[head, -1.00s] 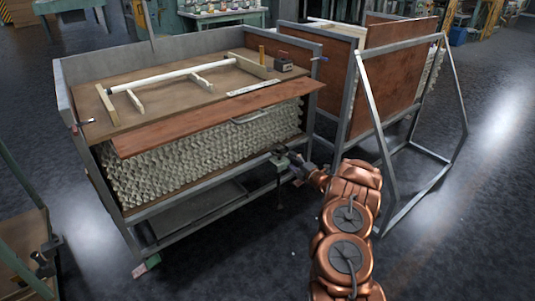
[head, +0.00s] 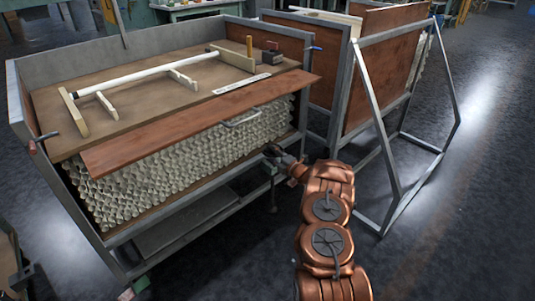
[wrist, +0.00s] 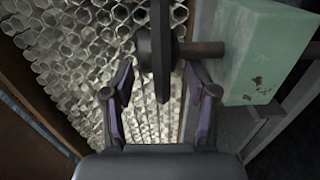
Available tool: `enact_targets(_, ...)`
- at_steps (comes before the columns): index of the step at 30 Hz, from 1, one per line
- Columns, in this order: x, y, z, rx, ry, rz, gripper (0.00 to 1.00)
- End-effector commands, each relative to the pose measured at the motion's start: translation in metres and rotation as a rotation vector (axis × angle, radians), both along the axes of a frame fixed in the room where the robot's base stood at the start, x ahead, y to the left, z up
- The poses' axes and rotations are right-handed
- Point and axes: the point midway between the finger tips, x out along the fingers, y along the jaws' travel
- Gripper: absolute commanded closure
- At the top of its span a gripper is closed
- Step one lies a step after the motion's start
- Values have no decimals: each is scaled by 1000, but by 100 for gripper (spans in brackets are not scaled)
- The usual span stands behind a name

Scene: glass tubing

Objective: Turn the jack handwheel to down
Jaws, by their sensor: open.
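The jack handwheel (wrist: 162,45) shows in the wrist view as a dark disc seen nearly edge-on. Its brown shaft (wrist: 202,49) runs right to a worn green jack housing (wrist: 262,55). My gripper (wrist: 160,82) is open, with one finger on each side of the wheel's lower rim. I cannot tell whether either finger touches it. In the head view my gripper (head: 284,161) is at the cart's front right corner, by the jack post (head: 272,193). The wheel is hard to make out there, and its turned position cannot be read.
Stacked glass tubes (head: 190,155) fill the cart behind the wheel. A wooden flap (head: 205,120) with a handle (head: 241,118) overhangs them. A grey metal frame (head: 378,110) stands close right of my arm. Open floor (head: 440,240) lies at the lower right.

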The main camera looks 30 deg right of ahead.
Motion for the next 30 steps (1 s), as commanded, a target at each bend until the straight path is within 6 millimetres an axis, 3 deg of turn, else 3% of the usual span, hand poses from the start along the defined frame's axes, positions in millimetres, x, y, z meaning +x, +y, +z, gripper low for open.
enact_targets(9,27,6,0,0,-2,0,42)
enact_targets(19,29,4,0,1,-1,-3,42)
enact_targets(30,28,4,0,2,-1,-4,81)
